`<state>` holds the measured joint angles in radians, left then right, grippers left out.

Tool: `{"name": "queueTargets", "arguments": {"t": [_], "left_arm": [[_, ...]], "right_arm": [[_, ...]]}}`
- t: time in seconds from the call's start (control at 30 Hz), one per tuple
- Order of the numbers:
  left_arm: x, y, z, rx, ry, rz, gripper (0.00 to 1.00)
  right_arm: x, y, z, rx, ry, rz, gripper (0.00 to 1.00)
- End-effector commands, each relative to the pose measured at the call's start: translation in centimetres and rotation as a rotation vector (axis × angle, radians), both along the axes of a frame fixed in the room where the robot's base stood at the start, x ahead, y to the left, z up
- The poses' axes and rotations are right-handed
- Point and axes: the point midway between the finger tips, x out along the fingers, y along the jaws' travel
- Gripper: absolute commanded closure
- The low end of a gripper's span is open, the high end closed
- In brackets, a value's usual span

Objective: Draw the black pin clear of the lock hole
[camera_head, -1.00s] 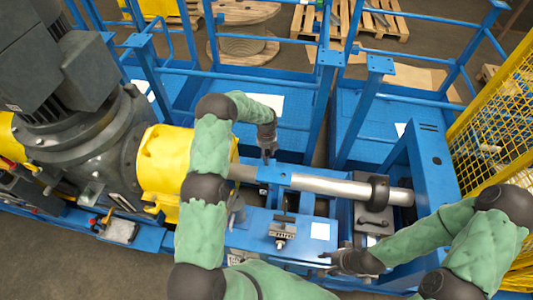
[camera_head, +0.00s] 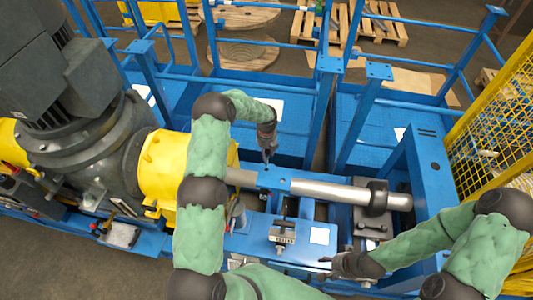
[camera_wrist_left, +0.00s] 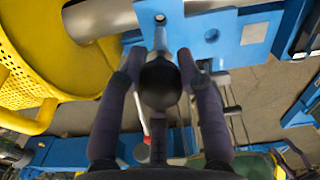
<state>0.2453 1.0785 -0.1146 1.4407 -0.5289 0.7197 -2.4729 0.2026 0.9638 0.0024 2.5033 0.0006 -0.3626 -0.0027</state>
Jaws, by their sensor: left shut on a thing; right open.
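The black pin (camera_wrist_left: 160,84) shows in the left wrist view as a round black knob between my left gripper's fingers (camera_wrist_left: 160,62). My right gripper (camera_head: 327,266) is open and empty near the front.
The silver shaft (camera_head: 325,189) runs right to a black collar (camera_head: 378,197). A yellow housing (camera_head: 160,168) and grey motor stand at left. Blue rails (camera_head: 150,75) and a yellow mesh guard (camera_head: 497,120) bound the space.

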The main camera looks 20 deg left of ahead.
Motion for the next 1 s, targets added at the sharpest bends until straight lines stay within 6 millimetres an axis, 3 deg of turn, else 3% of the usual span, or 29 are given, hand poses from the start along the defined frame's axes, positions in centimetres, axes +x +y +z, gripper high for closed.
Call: {"name": "queueTargets", "arguments": {"t": [0.43,1.0], "left_arm": [[0.0,0.0,2.0,0.0,0.0,0.0,1.0],[0.0,0.0,2.2,0.0,0.0,0.005,1.0]], "right_arm": [[0.0,0.0,0.8,0.0,0.0,0.0,0.48],[0.0,0.0,0.8,0.0,0.0,0.0,0.48]]}}
